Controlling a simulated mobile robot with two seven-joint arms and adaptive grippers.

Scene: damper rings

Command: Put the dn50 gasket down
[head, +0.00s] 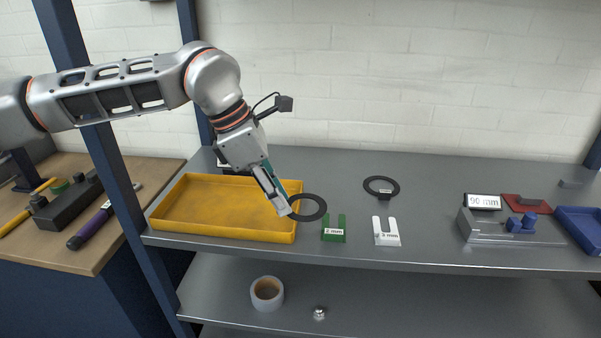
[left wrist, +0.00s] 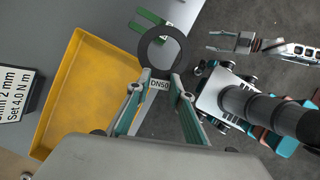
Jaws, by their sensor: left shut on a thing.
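The DN50 gasket (head: 307,207) is a flat black ring with a white tab reading DN50 (left wrist: 159,84). My left gripper (head: 287,210) is shut on it at the tab. In the head view the ring shows at the right front corner of the yellow tray (head: 225,233), left of the green 2 mm shim (head: 334,236). In the left wrist view the ring (left wrist: 143,47) lies over the tray's edge and near the green shim. I cannot tell its height above the shelf. My right gripper (left wrist: 212,40) shows small in the left wrist view, its fingers apart.
A second black ring (head: 381,194) lies behind the white 3 mm shim (head: 386,240). A grey fixture (head: 490,232), a 90 mm sign (head: 482,202) and a blue tray (head: 585,229) stand at right. A tape roll (head: 256,294) sits on the lower shelf. The back middle of the shelf (head: 460,172) is clear.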

